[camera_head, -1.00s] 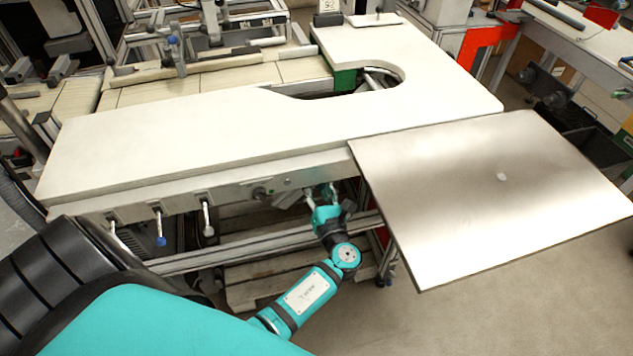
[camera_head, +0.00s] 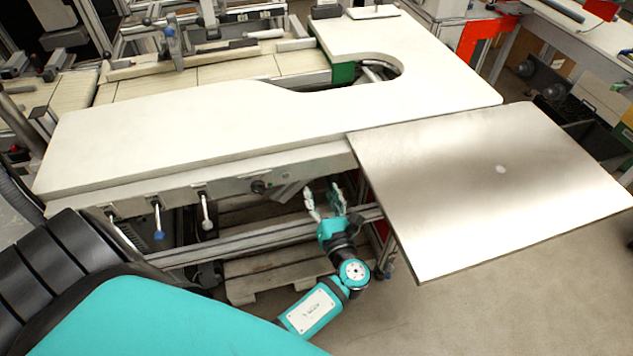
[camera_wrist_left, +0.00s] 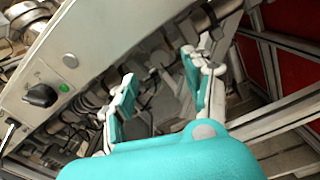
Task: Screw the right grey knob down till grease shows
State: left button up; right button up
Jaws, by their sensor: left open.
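My left gripper (camera_head: 324,199) is open and empty below the front panel of the white bench, to the right of the dark knob (camera_head: 258,187). In the left wrist view its two spread fingers (camera_wrist_left: 163,72) have nothing between them; rods and machine parts under the bench show behind. That view also shows the dark knob (camera_wrist_left: 40,95), a green button (camera_wrist_left: 64,88) and a small round grey cap (camera_wrist_left: 70,60) on the panel. The gripper touches none of these. I cannot tell any of them to be the right grey knob, and no grease is visible. My right gripper is out of view.
The white bench top (camera_head: 200,130) overhangs the panel. A metal plate (camera_head: 490,190) juts out at the right. Levers (camera_head: 206,212) hang from the panel at the left. A frame rail (camera_head: 250,237) and a wooden pallet (camera_head: 262,278) lie below. The floor at the front right is clear.

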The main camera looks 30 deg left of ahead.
pick_arm(q)
jog(key=v, duration=0.6)
jog(key=shift+s+d, duration=0.2)
jog(key=shift+d, duration=0.05)
jog(key=s+d+f+n+g+h, duration=0.1)
jog(key=s+f+n+g+h, duration=0.3)
jog(key=f, duration=1)
jog(key=s+f+n+g+h, duration=0.15)
jog(key=s+f+h, duration=0.3)
jog(key=f, duration=0.85)
jog(key=s+f+n+g+h, duration=0.1)
jog(key=s+f+n, duration=0.4)
jog(key=s+n, duration=0.2)
jog(key=s+a+f+n+g+h, duration=0.1)
jog(key=s+f+n+g+h, duration=0.1)
jog(key=s+f+n, duration=0.4)
jog(key=s+f+n+g+h, duration=0.2)
jog(key=s+f+n, duration=0.4)
jog(key=s, duration=0.8)
jog(key=n, duration=0.3)
jog(key=shift+s+a, duration=0.3)
jog(key=shift+s, duration=0.1)
